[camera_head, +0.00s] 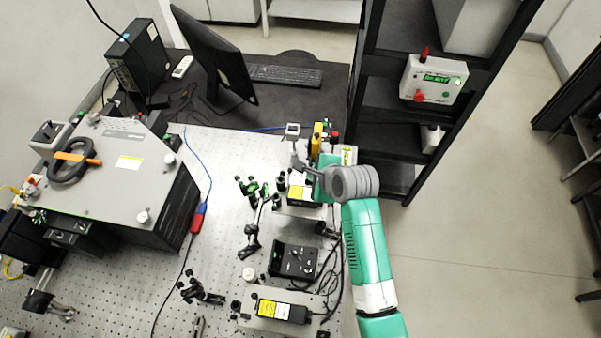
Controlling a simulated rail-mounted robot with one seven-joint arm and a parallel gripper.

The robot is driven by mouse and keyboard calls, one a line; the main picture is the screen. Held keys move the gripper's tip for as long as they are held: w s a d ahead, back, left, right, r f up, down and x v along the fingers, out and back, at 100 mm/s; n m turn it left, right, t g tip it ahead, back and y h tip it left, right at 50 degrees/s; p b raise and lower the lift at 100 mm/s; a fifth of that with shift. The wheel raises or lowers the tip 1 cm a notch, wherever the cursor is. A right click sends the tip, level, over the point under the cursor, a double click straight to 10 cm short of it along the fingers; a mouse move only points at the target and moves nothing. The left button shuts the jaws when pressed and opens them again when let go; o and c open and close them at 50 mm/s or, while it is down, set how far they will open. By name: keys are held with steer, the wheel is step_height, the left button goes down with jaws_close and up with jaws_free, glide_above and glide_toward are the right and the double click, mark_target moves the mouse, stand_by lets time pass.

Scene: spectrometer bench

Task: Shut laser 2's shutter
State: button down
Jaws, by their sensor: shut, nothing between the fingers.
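My gripper (298,161) shows small and grey at the end of my green arm, over the back right part of the optical table, and its fingers look closed with nothing held. Just below it in the picture is a black laser unit with a yellow label (299,194), partly covered by my arm. A second black unit with yellow labels (282,310) sits on a grey block at the front. A yellow unit (318,137) stands behind my wrist. The numbers on the units are too small to read, so I cannot tell which is laser 2. No shutter position can be made out.
A large grey instrument box (120,150) fills the left of the perforated table (215,150). Several small optics mounts and a black box (293,261) stand near my arm. A monitor (215,55) is behind; a black shelf (385,150) rises close on the right.

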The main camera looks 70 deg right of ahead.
steer(key=x, duration=1)
steer(key=shift+w+a+r, duration=0.1)
steer(key=shift+w+a, duration=0.05)
